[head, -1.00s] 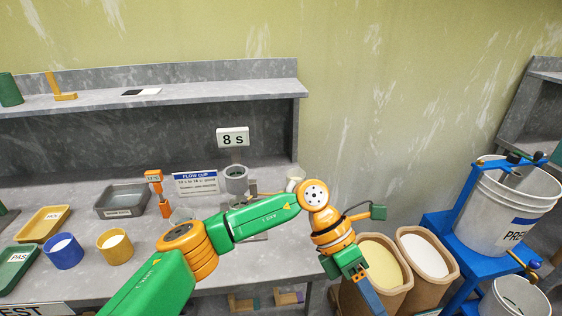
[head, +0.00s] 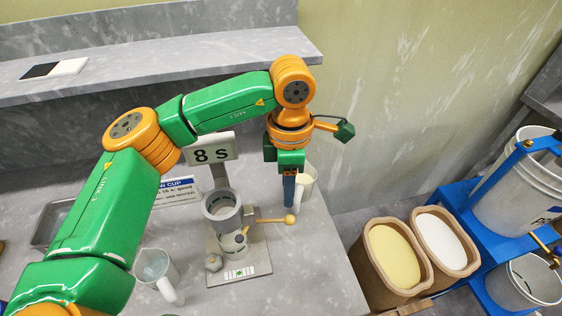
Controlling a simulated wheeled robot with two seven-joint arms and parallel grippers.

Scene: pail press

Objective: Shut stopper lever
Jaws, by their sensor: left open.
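The flow cup (head: 222,207) is a grey cup on a stand with a flat base plate (head: 258,264). The stopper lever (head: 270,220) is a thin rod that sticks out to the right from under the cup and ends in a yellow ball. My left gripper (head: 289,204) points down with its blue fingers just above and behind the ball end, near a white mug. It is open and holds nothing that I can see. I cannot tell whether the fingers touch the lever. My right gripper is out of view.
An "8 s" sign (head: 211,151) stands behind the cup. A white mug (head: 306,188) stands close to the gripper, and a clear jug (head: 157,275) at the front left. Two sacks (head: 386,260) and a blue rack (head: 478,238) with pails stand right of the bench.

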